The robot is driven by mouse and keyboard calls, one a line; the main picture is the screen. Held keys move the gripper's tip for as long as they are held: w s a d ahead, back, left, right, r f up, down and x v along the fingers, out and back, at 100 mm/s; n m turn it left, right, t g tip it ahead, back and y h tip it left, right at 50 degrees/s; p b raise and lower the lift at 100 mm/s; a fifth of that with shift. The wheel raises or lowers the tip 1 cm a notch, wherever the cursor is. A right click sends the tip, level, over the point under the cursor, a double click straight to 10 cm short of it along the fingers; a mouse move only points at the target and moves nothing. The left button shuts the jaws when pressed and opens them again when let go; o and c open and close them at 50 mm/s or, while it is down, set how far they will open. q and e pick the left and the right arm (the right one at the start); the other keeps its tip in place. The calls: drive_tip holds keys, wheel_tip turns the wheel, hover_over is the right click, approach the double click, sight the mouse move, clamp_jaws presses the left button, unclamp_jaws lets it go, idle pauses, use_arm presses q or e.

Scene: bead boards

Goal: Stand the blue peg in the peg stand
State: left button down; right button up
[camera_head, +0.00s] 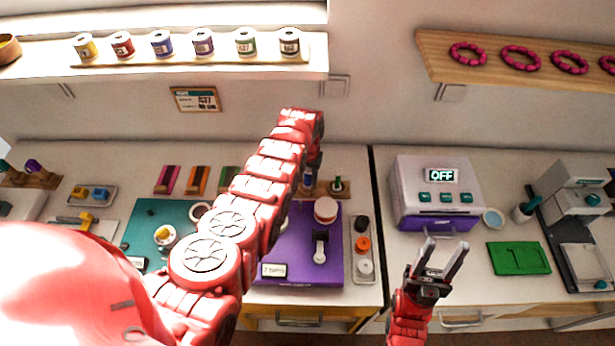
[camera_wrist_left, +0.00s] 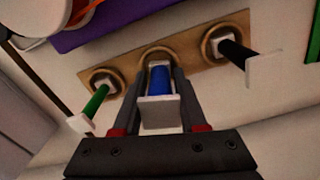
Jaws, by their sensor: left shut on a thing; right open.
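The blue peg (camera_wrist_left: 159,80) has a pale square head (camera_wrist_left: 159,112). My left gripper (camera_wrist_left: 160,90) is shut on it, as the left wrist view shows. The peg is at the middle ring of the wooden peg stand (camera_wrist_left: 193,56); whether its lower end is inside the hole or just above is hidden. A green peg (camera_wrist_left: 97,102) and a black peg (camera_wrist_left: 232,49) stand in the outer rings. In the head view, my left arm covers much of the stand; the green peg (camera_head: 337,184) shows beside it. My right gripper (camera_head: 441,262) is open and empty.
A purple board (camera_head: 273,237) lies in front of the stand, with a small tray of knobs (camera_head: 363,277) to its right. A box reading OFF (camera_head: 437,194) and a green board (camera_head: 518,258) are further right. A teal board (camera_head: 147,223) lies left.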

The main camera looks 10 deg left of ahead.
sight(307, 169)
use_arm(q)
drive_tip(key=shift+f, duration=0.4)
drive_tip(key=shift+f+b, duration=0.3)
drive_tip(key=shift+b, duration=0.25)
drive_tip(key=shift+c, duration=1.9)
unclamp_jaws()
drive_tip(key=shift+r, duration=0.1)
wheel_tip(307, 169, up, 7)
drive_tip(key=p, duration=0.5)
drive_tip(key=shift+p, duration=0.35)
